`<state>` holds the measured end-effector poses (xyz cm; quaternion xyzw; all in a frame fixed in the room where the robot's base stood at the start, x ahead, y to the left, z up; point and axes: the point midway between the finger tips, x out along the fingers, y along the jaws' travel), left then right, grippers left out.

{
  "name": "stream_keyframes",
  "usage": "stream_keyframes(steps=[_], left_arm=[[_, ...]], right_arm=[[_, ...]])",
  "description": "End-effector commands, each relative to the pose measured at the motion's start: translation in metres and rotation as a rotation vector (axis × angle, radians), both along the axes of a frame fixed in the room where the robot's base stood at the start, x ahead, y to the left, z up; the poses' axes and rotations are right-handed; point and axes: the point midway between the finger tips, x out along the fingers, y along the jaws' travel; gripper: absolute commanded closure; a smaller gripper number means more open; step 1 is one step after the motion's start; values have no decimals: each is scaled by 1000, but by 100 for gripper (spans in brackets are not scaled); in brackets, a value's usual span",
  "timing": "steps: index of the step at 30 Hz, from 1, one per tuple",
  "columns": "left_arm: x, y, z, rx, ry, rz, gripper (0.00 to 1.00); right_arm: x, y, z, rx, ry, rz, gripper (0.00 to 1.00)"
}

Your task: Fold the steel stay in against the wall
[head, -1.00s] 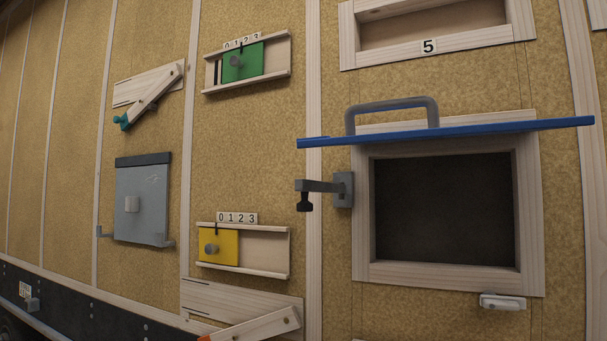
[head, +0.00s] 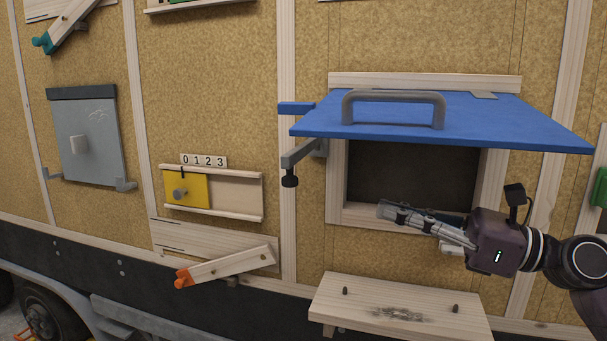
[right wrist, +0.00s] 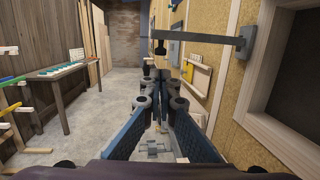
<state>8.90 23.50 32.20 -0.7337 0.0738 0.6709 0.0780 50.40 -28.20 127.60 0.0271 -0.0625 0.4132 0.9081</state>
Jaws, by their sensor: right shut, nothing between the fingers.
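The steel stay (head: 303,151) is a grey bar with a black knob at its free end. It sticks out from the wall at the left of a framed opening, below the left side of the raised blue flap (head: 420,120). In the right wrist view the stay (right wrist: 200,38) runs left from its wall bracket, ahead of and above the fingers, with the knob hanging down. My right gripper (head: 384,209) is shut and empty, in front of the opening's lower part, right of the stay and apart from it. My left gripper is out of view.
A wooden shelf (head: 400,312) with two pegs juts out below the opening. The flap with its grey handle (head: 395,97) overhangs above my gripper. A yellow slider (head: 186,190) and an orange-tipped wooden lever (head: 228,266) are left. A table (right wrist: 75,70) stands across the floor.

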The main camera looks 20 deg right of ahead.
Motion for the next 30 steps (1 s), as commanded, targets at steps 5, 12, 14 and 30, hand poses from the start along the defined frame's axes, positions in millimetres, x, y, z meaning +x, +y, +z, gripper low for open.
stream_keyframes(steps=[5,12,14,30], left_arm=[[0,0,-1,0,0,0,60],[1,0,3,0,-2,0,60],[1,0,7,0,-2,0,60],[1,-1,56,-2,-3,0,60]], right_arm=[[0,0,-1,0,0,0,100],[3,4,2,1,0,1,100],[6,8,3,1,-1,2,100],[54,64,18,4,-1,2,100]])
